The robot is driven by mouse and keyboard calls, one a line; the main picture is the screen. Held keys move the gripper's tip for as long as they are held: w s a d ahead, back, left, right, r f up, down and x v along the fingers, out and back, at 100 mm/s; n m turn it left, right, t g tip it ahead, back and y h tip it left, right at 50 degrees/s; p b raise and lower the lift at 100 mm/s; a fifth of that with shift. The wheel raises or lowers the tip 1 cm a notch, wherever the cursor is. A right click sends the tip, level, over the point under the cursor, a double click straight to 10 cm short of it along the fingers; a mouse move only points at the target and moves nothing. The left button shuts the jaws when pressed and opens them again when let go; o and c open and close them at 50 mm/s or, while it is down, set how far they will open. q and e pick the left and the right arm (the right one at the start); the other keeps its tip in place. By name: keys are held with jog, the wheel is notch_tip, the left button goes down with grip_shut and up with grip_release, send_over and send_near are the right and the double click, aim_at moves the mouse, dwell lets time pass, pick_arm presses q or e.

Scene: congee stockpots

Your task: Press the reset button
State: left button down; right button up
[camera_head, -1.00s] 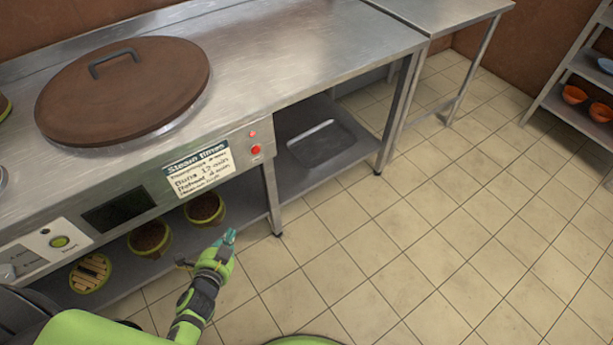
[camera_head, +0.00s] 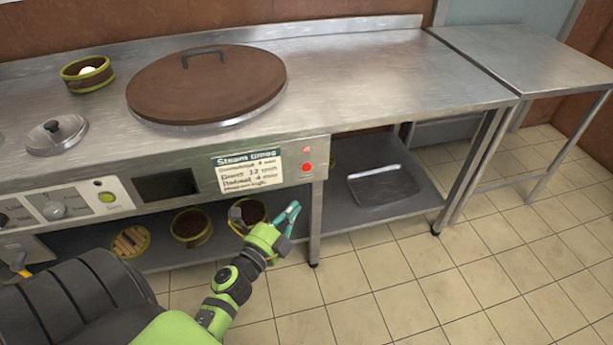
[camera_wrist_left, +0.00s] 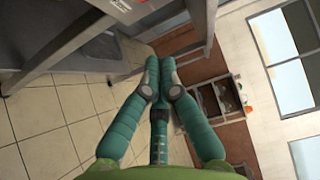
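A red button (camera_head: 307,167) sits on the steel front panel, right of the steam times sign (camera_head: 247,171), with a small red light or button (camera_head: 306,150) above it. A green round button (camera_head: 106,197) is on the white control plate (camera_head: 75,201) further left. Their labels are too small to read, so I cannot tell which is reset. My left gripper (camera_head: 291,217) is below the red button, in front of the lower shelf and apart from the panel. In the left wrist view its teal fingers (camera_wrist_left: 159,72) are together and empty. My right gripper is not in view.
A brown lid (camera_head: 206,84) covers the large pot in the counter (camera_head: 400,75). A small steel lid (camera_head: 57,133) and a steamer basket (camera_head: 88,73) are at left. Baskets (camera_head: 191,227) and a tray (camera_head: 388,185) are on the lower shelf. Floor at right is clear.

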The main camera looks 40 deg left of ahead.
pick_arm(q)
send_near(316, 163)
jog(key=w+d, duration=0.2)
jog(key=d, duration=0.1)
jog(key=w+a, duration=0.2)
jog(key=a, duration=0.1)
jog(key=shift+w+a, duration=0.15)
jog(key=shift+w, duration=0.05)
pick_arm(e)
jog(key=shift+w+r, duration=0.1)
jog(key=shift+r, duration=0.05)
pick_arm(q)
jog(key=shift+a, duration=0.1)
